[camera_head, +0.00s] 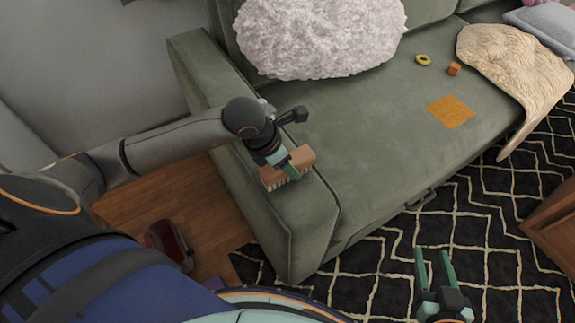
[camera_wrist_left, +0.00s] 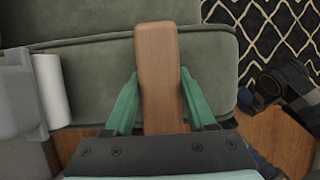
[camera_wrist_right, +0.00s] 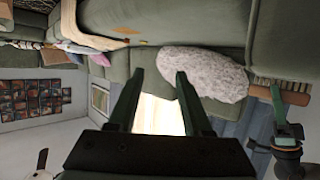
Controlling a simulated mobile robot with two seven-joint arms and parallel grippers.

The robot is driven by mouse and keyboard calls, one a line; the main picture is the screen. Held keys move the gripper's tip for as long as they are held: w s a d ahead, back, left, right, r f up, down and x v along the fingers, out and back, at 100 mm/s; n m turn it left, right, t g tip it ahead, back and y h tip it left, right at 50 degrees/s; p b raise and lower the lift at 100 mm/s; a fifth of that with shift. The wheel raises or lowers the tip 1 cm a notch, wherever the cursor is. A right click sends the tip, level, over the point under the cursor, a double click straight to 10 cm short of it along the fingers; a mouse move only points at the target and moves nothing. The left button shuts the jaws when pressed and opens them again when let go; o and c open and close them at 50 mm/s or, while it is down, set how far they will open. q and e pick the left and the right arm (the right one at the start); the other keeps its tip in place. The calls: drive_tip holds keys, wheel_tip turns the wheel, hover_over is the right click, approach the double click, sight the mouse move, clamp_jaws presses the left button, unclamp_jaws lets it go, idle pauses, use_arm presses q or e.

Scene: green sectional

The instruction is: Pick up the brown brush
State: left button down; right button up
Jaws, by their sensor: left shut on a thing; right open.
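The brown brush (camera_head: 273,178) has a wooden back and pale bristles and is at the green sofa's left armrest. My left gripper (camera_head: 291,172) is shut on it. In the left wrist view the brush's wooden back (camera_wrist_left: 157,75) lies between the two green fingers (camera_wrist_left: 158,100). Whether the bristles touch the armrest I cannot tell. My right gripper (camera_head: 435,262) is open and empty above the patterned rug. The brush (camera_wrist_right: 283,92) also shows at the right edge of the right wrist view.
The green sofa (camera_head: 370,160) carries a fluffy white cushion (camera_head: 320,40), a yellow ring (camera_head: 423,60), an orange cube (camera_head: 454,69), an orange cloth (camera_head: 450,111) and a cream blanket (camera_head: 515,75). A dark red object (camera_head: 170,243) is on the wooden floor. A wooden furniture edge (camera_head: 552,228) is at right.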

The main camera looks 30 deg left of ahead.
use_arm(q)
drive_tip(key=shift+r, duration=0.1)
drive_tip(key=shift+r, duration=0.5)
wheel_tip(320, 180, up, 2)
drive_tip(key=shift+w+p, duration=0.1)
drive_tip(key=shift+p, duration=0.3)
drive_tip(key=d+r+p, duration=0.2)
drive_tip(key=d+r, duration=0.7)
drive_tip(key=d, duration=0.5)
drive_tip(key=shift+w+r, duration=0.2)
drive_tip(key=shift+r, duration=0.2)
use_arm(e)
drive_tip(key=s+f+m+g, duration=0.1)
drive_tip(key=s+f+g, duration=0.3)
drive_tip(key=f, duration=0.3)
drive_tip(key=shift+s+a+h, duration=0.25)
drive_tip(key=shift+s+h, duration=0.05)
drive_tip(key=shift+s, duration=0.5)
use_arm(q)
drive_tip(key=c, duration=0.7)
unclamp_jaws()
drive_tip(key=shift+c, duration=0.2)
drive_tip(key=c, duration=0.7)
